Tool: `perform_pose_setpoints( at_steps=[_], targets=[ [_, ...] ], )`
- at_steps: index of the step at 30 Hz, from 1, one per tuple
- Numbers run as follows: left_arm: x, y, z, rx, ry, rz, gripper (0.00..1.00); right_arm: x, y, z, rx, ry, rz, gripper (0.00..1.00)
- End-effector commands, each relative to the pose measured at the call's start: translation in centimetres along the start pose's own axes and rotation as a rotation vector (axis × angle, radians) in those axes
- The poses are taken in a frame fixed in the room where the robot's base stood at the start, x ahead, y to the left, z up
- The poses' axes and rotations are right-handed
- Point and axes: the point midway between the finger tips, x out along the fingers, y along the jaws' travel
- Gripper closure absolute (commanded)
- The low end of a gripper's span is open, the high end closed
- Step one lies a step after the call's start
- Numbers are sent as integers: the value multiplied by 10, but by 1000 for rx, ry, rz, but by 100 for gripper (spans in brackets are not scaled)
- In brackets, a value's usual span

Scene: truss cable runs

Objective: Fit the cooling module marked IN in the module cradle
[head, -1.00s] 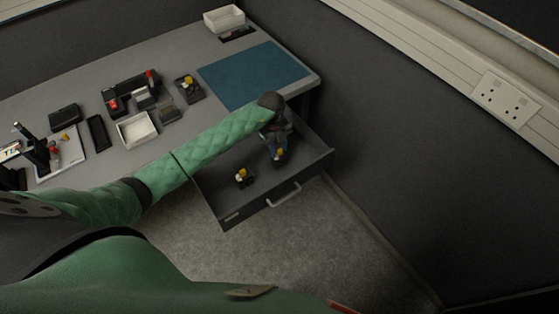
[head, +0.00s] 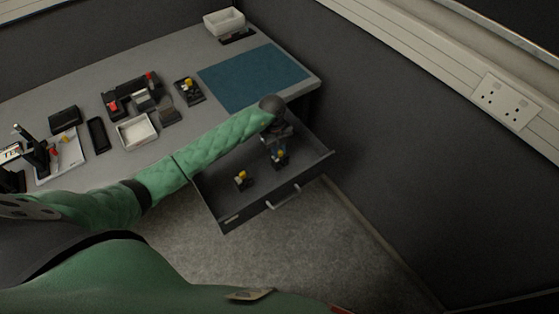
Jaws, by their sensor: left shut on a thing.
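My left gripper (head: 278,149) reaches down into the open drawer (head: 225,203) under the desk. It is shut on a small dark module with a yellow part (head: 279,161), near the drawer's right side; the arm partly hides the fingers. A second small dark module with a yellow part (head: 241,180) stands in the drawer to the left. Another such module (head: 187,85) sits on a dark base on the desk. Any IN marking is too small to read. I cannot tell for sure which desk item is the module cradle. My right gripper is not in view.
A blue mat (head: 252,76) lies clear on the desk. A dark fixture with red parts (head: 132,93) and a white open tray (head: 136,131) stand left of it. A white bin (head: 224,21) is at the back. A wall borders the right.

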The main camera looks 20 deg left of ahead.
Motion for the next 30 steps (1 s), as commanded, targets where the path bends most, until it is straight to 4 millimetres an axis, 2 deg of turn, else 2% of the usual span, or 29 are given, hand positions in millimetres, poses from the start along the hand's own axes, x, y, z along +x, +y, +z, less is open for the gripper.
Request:
perform_pose_setpoints(
  at_steps=[30],
  targets=[
    [-42,0,-8,1,-1,-1,100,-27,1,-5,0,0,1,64]
  ],
)
